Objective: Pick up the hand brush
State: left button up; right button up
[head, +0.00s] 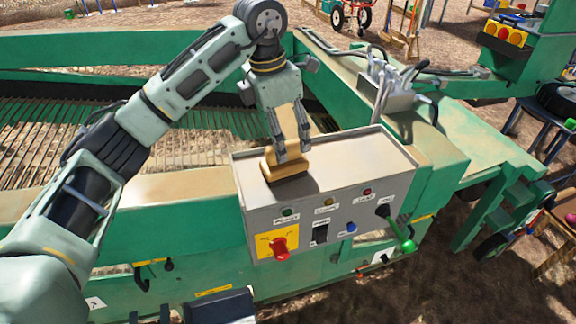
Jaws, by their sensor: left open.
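The hand brush (284,168) has a tan wooden body with a dark underside. It is on the left part of the top of the grey control box (365,157). A tan part, seemingly its handle, rises between the fingers of my left gripper (292,149). My left gripper points down over the brush with its fingers open, one on each side of the tan part. I cannot tell whether the fingers touch it. The gripper partly hides the brush. My right gripper is not in view.
The box front has a red knob (280,249), small lights and a green-tipped lever (407,244). A grey bracket with cables (385,92) stands behind the box. Green machine frame surrounds a slatted bed (40,135). The right part of the box top is clear.

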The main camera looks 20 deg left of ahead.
aim_at(286, 142)
pick_arm(q)
jog(key=w+f, duration=0.1)
jog(key=f, duration=0.1)
jog(key=w+f, duration=0.1)
jog(key=f, duration=0.1)
jog(key=shift+w, duration=0.15)
notch_tip(286, 142, down, 5)
jog(key=p, duration=0.2)
jog(key=shift+d+p, duration=0.15)
jog(key=shift+p, duration=0.2)
jog(key=shift+f, duration=0.35)
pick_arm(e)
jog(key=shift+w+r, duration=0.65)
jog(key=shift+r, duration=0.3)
pick_arm(q)
jog(key=shift+c, duration=0.4)
jog(key=shift+r, duration=0.1)
jog(key=shift+c, duration=0.8)
jog(key=c, duration=1.2)
